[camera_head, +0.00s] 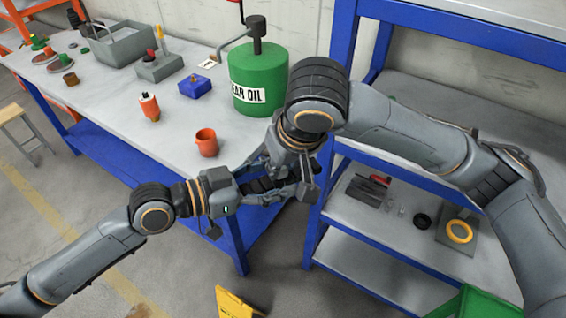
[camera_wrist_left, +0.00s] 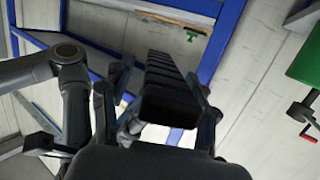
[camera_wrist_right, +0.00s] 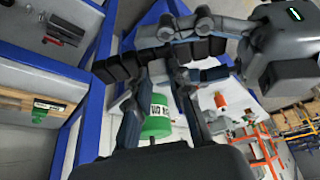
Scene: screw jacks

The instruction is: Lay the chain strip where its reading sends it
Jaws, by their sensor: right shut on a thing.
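The chain strip (camera_head: 258,185) is a black row of linked blocks, held in the air between my two grippers, in front of the workbench. My right gripper (camera_head: 288,175) reaches down from above and is shut on the strip; the right wrist view shows the strip (camera_wrist_right: 118,68) crossing between its fingers. My left gripper (camera_head: 270,182) comes in from the left around the strip. In the left wrist view the strip (camera_wrist_left: 165,100) runs lengthwise between spread left fingers (camera_wrist_left: 160,110). Parts of the strip are hidden by the fingers.
The workbench (camera_head: 165,160) carries a green oil can (camera_head: 260,80), an orange cup (camera_head: 207,143), a blue block (camera_head: 194,86) and a grey bin (camera_head: 122,45). The blue-framed shelf (camera_head: 345,240) at right holds a yellow ring (camera_head: 459,231) and a black ring (camera_head: 422,221). A green bin (camera_head: 485,303) stands at lower right.

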